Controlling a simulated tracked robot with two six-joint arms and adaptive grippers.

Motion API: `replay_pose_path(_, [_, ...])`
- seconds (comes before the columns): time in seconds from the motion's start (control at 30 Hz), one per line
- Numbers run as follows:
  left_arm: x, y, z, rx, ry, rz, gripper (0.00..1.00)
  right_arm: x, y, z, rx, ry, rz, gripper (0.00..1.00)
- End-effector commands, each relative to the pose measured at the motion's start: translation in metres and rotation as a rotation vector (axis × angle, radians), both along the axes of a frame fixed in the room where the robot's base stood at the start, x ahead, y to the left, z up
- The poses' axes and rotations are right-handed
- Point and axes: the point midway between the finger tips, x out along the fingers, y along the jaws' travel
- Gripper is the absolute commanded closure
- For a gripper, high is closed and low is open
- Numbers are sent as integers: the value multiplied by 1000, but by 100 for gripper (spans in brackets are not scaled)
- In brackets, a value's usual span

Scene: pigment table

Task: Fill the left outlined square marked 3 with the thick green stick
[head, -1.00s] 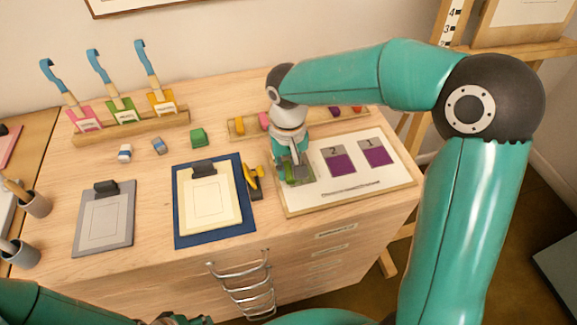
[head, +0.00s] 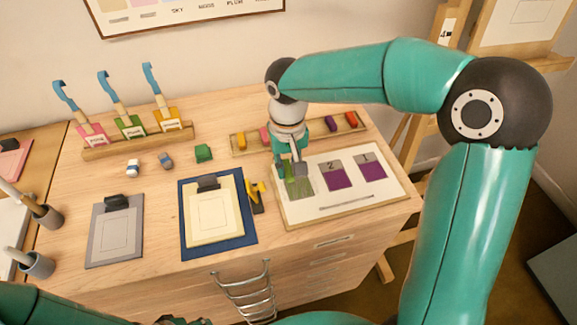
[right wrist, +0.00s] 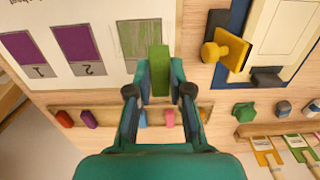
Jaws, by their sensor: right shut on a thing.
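My right gripper (head: 290,176) is shut on the thick green stick (right wrist: 159,70), which stands out between its fingertips in the right wrist view. The gripper is over the far edge of the left outlined square (head: 302,187) on the white board (head: 345,199). This square also shows in the right wrist view (right wrist: 138,38), with streaky green over most of it and pale gaps between the strokes. I cannot tell whether the stick's tip touches the board. The squares marked 2 (head: 339,180) and 1 (head: 373,171) are purple.
A wooden tray (head: 240,151) with several coloured sticks lies behind the board. A yellow-handled tool (head: 256,194) and a cream sheet on a blue mat (head: 186,222) are left of the board. A green block (head: 203,153) stands farther left.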

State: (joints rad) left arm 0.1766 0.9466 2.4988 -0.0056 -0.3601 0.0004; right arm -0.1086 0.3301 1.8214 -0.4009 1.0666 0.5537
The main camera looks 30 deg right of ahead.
Motion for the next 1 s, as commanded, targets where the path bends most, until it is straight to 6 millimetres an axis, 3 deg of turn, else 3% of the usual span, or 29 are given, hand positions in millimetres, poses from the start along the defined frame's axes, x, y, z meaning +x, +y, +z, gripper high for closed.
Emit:
replay_pose_path(0.23, [0,0,1,0,0,0,49,-1,-4,0,0,0,-2,100])
replay_pose_path(0.53, [0,0,7,0,0,0,49,-14,-52,-1,1,0,-4,100])
replay_pose_path(1.0, [0,0,-21,0,0,0,49,-15,-54,-35,1,1,0,100])
